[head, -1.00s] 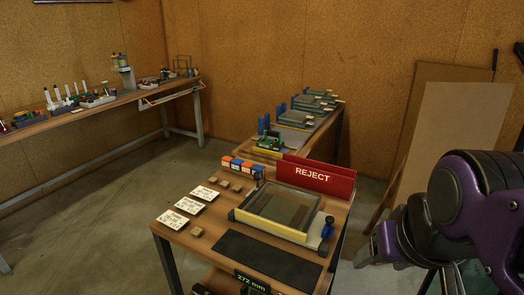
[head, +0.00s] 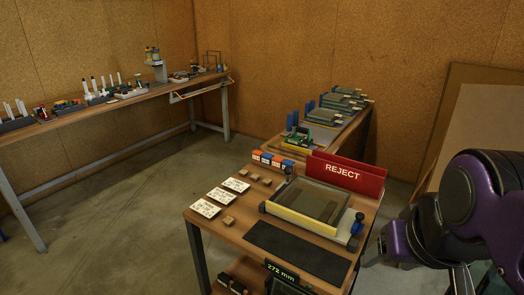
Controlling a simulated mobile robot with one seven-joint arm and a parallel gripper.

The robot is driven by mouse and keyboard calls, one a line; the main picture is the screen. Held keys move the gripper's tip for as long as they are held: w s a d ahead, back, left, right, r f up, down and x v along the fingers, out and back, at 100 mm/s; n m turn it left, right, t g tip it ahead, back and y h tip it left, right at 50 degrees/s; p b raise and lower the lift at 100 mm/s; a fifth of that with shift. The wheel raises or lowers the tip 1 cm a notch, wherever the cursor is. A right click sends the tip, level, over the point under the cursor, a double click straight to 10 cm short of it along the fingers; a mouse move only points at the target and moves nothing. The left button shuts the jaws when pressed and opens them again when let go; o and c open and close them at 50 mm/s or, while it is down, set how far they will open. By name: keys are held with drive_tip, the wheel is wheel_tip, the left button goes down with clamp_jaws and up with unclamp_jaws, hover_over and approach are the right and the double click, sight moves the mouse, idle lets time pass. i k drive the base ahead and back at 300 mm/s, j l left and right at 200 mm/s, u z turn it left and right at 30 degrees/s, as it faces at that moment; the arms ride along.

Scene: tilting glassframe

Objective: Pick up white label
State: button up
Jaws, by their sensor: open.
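Three white labels with dark print lie flat in a slanting row on the left part of the near wooden table: a near one (head: 205,208), a middle one (head: 220,195) and a far one (head: 236,185). The print is too small to read, so I cannot tell which one the task means. My gripper (head: 372,258) shows in part at the right, beside the table's right edge, well away from the labels and empty. Its fingertips are small and partly hidden in this view.
The near table (head: 238,240) also holds small brown blocks (head: 228,221), a yellow-edged glass frame (head: 308,205), a black mat (head: 298,247) and a red REJECT sign (head: 345,172). A long workbench (head: 100,108) stands at the left. Open floor (head: 120,215) lies between.

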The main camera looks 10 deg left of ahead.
sight(224, 196)
drive_tip(key=k+j+u, duration=0.1)
drive_tip(key=j+u, duration=0.2)
drive_tip(key=j, duration=0.2)
drive_tip(key=k+j+u, duration=0.1)
drive_tip(key=j+u, duration=0.25)
drive_tip(key=j, duration=0.15)
drive_tip(key=i+j+z, duration=0.15)
drive_tip(key=z, duration=0.35)
drive_tip(key=i+j+z, duration=0.1)
drive_tip(key=z, duration=0.4)
drive_tip(key=i+j+z, duration=0.2)
drive_tip(key=j, duration=0.2)
drive_tip(key=j+z, duration=0.2)
drive_tip(key=j, duration=0.2)
drive_tip(key=j+z, duration=0.35)
drive_tip(key=j, duration=1.35)
drive_tip(key=i+l+u, duration=0.15)
drive_tip(key=l, duration=0.2)
drive_tip(key=l+u, duration=0.15)
drive_tip(key=l, duration=0.25)
